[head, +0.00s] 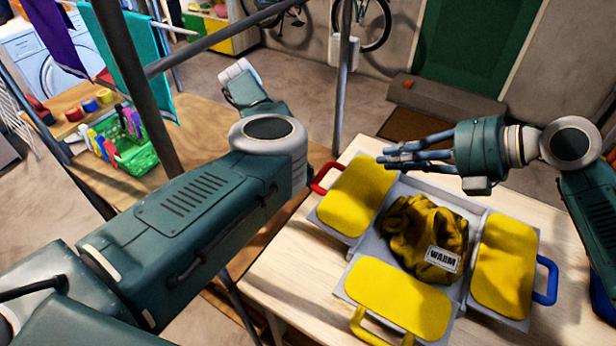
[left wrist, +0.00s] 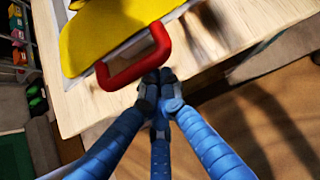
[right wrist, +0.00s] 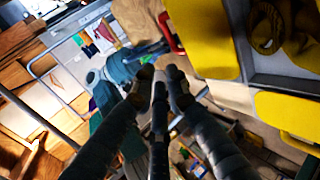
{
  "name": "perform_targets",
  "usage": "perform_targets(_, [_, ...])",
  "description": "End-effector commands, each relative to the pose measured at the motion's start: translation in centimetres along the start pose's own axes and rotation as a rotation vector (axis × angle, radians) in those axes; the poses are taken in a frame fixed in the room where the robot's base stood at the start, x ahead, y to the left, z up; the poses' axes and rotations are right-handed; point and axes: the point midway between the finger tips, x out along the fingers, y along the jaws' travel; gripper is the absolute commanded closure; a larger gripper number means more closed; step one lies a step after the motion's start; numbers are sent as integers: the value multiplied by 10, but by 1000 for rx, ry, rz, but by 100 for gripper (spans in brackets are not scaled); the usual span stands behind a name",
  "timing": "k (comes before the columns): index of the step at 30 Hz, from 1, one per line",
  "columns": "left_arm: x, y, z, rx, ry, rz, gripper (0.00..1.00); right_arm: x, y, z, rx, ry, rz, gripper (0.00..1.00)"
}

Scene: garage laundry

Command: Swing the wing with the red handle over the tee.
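The folding board (head: 347,262) lies on the pale table, with three yellow-padded wings spread flat. The wing with the red handle (head: 357,196) is on the left, its red handle (head: 325,178) pointing outward. The crumpled yellow-brown tee (head: 408,227), with a "WARM" label, lies on the middle panel. My left gripper is hidden behind its arm in the head view. In the left wrist view its fingertips (left wrist: 158,82) are together, close beside the red handle (left wrist: 137,62); contact is unclear. My right gripper (head: 388,158) is above the board's far side, fingers drawn together and empty.
A wing with a blue handle (head: 505,265) lies on the right and one with a yellow handle (head: 398,297) at the front. Metal posts (head: 343,75) of a rack stand beyond the table (head: 285,275). A green basket (head: 132,150) sits on another table.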

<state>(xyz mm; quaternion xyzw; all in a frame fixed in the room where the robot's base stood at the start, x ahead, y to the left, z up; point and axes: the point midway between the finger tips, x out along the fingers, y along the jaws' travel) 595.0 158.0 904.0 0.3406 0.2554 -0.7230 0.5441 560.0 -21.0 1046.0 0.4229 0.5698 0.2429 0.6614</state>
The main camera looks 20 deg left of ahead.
Motion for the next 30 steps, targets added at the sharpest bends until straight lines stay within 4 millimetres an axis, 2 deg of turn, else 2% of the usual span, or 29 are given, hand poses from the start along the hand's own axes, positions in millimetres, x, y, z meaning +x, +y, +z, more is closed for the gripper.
perform_targets(9, [0, 0, 0, 1, -1, 0, 100, 0, 0, 0, 0, 0, 0, 70])
perform_targets(13, [0, 0, 0, 1, -1, 0, 100, -7, 0, 1, 0, -2, 0, 70])
perform_targets(17, [0, 0, 0, 0, -1, 0, 100, -28, -1, 1, 0, -4, -2, 70])
perform_targets(24, [0, 0, 0, 0, -1, 0, 100, -79, -1, 1, 0, -3, -2, 70])
perform_targets(30, [0, 0, 0, 1, -1, 0, 100, -110, 0, 1, 1, -2, 0, 70])
